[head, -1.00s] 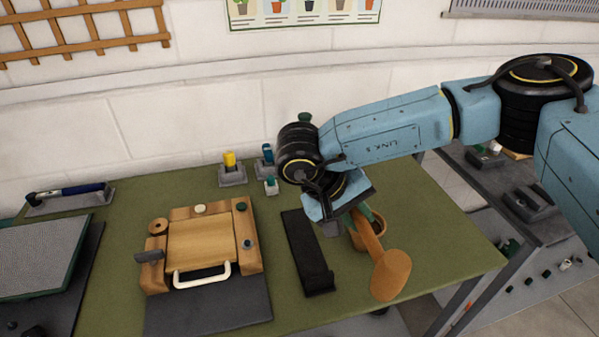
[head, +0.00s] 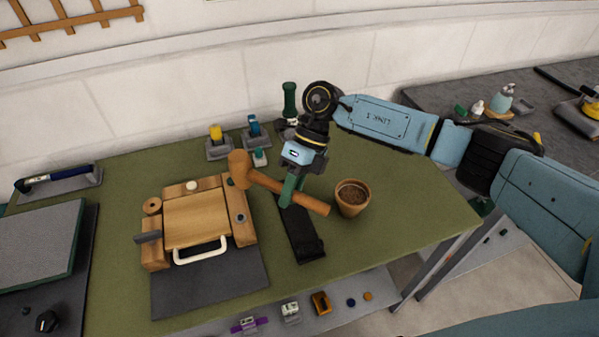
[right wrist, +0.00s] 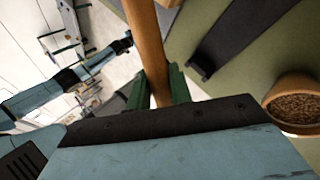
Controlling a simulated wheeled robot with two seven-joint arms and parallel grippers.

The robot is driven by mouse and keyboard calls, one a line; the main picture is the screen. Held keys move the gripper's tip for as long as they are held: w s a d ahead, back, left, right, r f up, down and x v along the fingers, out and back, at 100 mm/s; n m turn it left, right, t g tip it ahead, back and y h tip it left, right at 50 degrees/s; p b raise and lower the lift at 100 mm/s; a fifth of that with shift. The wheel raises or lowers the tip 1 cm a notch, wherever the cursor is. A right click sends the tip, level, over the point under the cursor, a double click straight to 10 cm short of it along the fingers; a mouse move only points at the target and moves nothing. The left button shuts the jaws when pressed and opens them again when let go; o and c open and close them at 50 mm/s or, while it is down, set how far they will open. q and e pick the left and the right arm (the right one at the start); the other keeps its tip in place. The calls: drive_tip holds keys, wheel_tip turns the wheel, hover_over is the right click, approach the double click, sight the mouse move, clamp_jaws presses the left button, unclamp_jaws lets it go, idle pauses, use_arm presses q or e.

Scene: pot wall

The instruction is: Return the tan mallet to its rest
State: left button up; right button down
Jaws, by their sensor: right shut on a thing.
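The tan mallet (head: 268,181) is held off the table, tilted, with its head (head: 240,169) at the left and its handle end at the lower right. My right gripper (head: 290,191) is shut on the handle. In the right wrist view, the handle (right wrist: 149,45) runs between the green fingers of my right gripper (right wrist: 160,88). A long black holder (head: 302,235) lies on the green table below the handle, partly hidden; I cannot tell whether it is the mallet's rest. My left gripper does not show clearly in either view.
A terracotta pot (head: 352,199) with soil stands right of the mallet. A wooden block with a white handle (head: 202,250) is at the left. Small holders with a yellow piece (head: 216,133) and a blue piece (head: 254,126) stand behind. The table's right side (head: 420,215) is clear.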

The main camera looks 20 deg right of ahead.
drive_tip(key=shift+w+d+r+m+t+y+p, duration=0.1)
drive_tip(key=shift+w+d+m+t+y+p, duration=0.2)
drive_tip(key=shift+m+t, duration=0.8)
drive_tip(key=shift+w+d+r+m+t+y+p, duration=0.1)
drive_tip(key=shift+w+d+m+t+y, duration=0.35)
drive_tip(key=shift+m, duration=1.2)
drive_tip(key=shift+w+d+m+t+y+p, duration=0.2)
drive_tip(key=shift+w+d+m+t, duration=0.3)
drive_tip(key=shift+m+t, duration=0.6)
drive_tip(key=shift+s+r+m+g, duration=0.1)
drive_tip(key=shift+s+m+g, duration=0.05)
drive_tip(key=shift+m+g, duration=0.1)
wheel_tip(320, 180, down, 8)
drive_tip(key=b, duration=0.5)
drive_tip(key=shift+f, duration=0.45)
drive_tip(key=shift+f+b, duration=0.5)
drive_tip(key=shift+f, duration=0.05)
